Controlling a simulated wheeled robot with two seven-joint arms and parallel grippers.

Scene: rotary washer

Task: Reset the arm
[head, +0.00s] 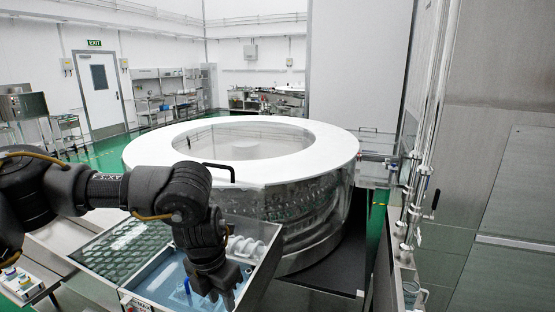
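My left arm comes in from the left, dark grey with yellow cables. It bends down at the front so that my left gripper (220,293) points downward over a blue-lined tray (165,287) in front of the washer. The fingertips are small and dark, and I cannot tell whether they are apart or closed. I see nothing clearly held in them. My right gripper and arm are not in view.
The large round washer (320,150) with a white top ring and steel side stands close behind my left arm. White rounded pieces (245,247) lie at the tray's back right. Steel pipes (425,150) and a panel stand at the right. Green floor is open at the back left.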

